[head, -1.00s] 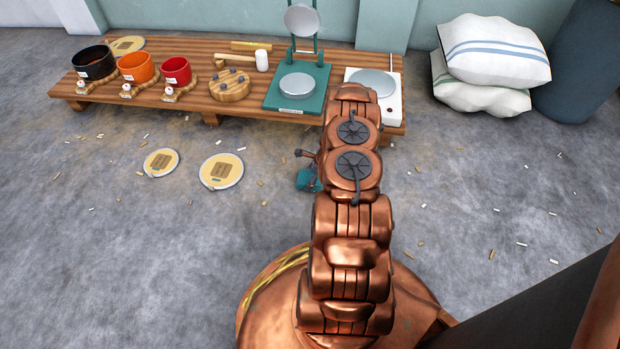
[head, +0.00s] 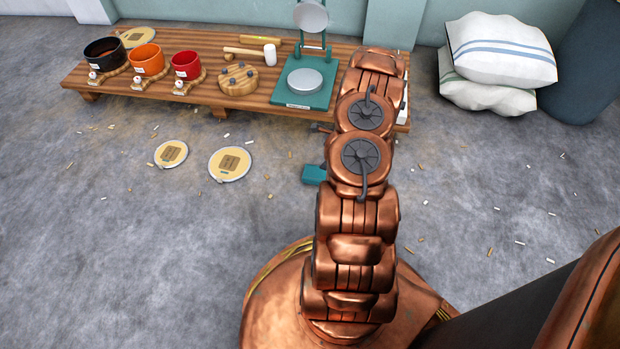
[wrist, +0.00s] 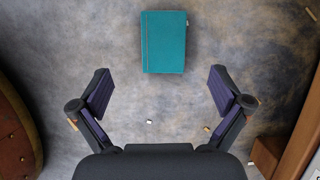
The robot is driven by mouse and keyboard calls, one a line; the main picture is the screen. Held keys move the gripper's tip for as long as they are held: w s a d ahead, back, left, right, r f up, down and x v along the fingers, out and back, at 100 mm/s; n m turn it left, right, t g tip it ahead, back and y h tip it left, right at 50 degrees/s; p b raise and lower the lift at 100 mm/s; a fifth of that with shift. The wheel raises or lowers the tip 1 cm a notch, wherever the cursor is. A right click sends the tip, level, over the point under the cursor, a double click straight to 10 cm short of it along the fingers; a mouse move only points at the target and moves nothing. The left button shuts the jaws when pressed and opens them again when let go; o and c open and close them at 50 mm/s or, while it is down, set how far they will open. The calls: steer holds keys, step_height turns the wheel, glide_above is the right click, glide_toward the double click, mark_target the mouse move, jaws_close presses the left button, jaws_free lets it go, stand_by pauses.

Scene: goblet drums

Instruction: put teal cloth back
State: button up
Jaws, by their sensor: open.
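The teal cloth (wrist: 164,42) lies folded in a flat rectangle on the grey floor, at the top middle of the wrist view. In the head view a part of the cloth (head: 314,174) shows left of my arm, in front of the low wooden bench; the rest is hidden behind the arm. My gripper (wrist: 163,82) is open and empty. In the wrist view the cloth is beyond the fingertips, roughly centred between them, and nothing touches it. In the head view my arm mostly hides the gripper.
The wooden bench (head: 215,98) holds black, orange (head: 147,60) and red pots, a wooden disc, a mallet and a teal press (head: 302,88). Two round yellow pads (head: 230,163) lie on the floor. White pillows (head: 497,55) are stacked at the back right. Small chips are scattered over the floor.

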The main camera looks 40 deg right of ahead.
steer(key=w+a+r+n+g+y, duration=0.1)
steer(key=w+a+r+n, duration=0.25)
steer(key=a+r, duration=0.4)
steer(key=w+a+r+n, duration=0.2)
steer(key=a+r+n, duration=0.2)
steer(key=a+r, duration=0.35)
steer(key=s+a+r+n+g, duration=0.1)
steer(key=s+a+r+n, duration=0.15)
steer(key=a+r, duration=0.4)
steer(key=s+a+r+n+g, duration=0.1)
steer(key=a+r+n, duration=0.3)
steer(key=a+r, duration=0.25)
steer(key=s+a+r+n+g, duration=0.3)
steer(key=s+a+r+n, duration=0.6)
steer(key=s, duration=0.4)
steer(key=s+a+r+n+h, duration=0.1)
steer(key=s+r+n+h, duration=0.1)
steer(key=s, duration=0.6)
steer(key=s+a+r+n+h, duration=0.1)
steer(key=s+r+n, duration=0.1)
steer(key=s, duration=0.6)
steer(key=shift+a+r+n+g+h, duration=0.2)
steer(key=shift+r+n+g+h, duration=0.2)
steer(key=shift+n, duration=0.5)
steer(key=shift+s, duration=0.1)
